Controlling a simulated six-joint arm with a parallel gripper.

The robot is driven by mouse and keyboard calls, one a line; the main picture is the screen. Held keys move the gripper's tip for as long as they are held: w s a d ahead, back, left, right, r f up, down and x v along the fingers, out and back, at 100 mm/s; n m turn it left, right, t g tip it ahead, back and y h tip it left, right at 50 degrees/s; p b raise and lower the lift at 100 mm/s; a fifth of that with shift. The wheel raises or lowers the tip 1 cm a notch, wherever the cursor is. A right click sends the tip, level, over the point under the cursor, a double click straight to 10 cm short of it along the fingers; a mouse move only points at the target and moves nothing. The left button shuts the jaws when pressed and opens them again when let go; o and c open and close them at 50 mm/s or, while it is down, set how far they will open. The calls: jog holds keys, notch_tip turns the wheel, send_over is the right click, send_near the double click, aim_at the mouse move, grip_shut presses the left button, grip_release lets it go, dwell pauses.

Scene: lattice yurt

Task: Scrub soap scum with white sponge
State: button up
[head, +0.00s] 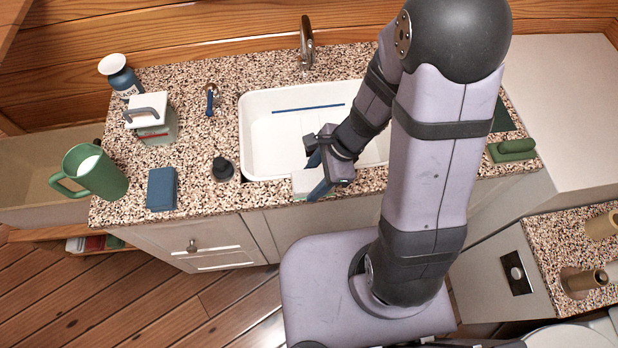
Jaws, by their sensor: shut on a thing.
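I cannot make out soap scum on the sink. A thin blue strip (308,108) shows along the back of the basin. My arm hides the sink's right part.
A faucet (307,42) stands behind the sink. On the speckled counter to the left are a green mug (100,178), a blue block (162,190), a handled container (158,128), a blue bottle (122,78) and a black knob-like item (222,170). A green brush-like item (513,150) lies right.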

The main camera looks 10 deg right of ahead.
jog(key=shift+d, duration=0.1)
jog(key=shift+d+f, duration=0.2)
jog(key=shift+d, duration=0.6)
jog(key=shift+d+r, duration=0.1)
jog(key=shift+d, duration=0.8)
notch_tip(320, 180, up, 8)
jog(key=p, duration=0.7)
jog(key=shift+r+p, duration=0.1)
jog(key=shift+p, duration=0.3)
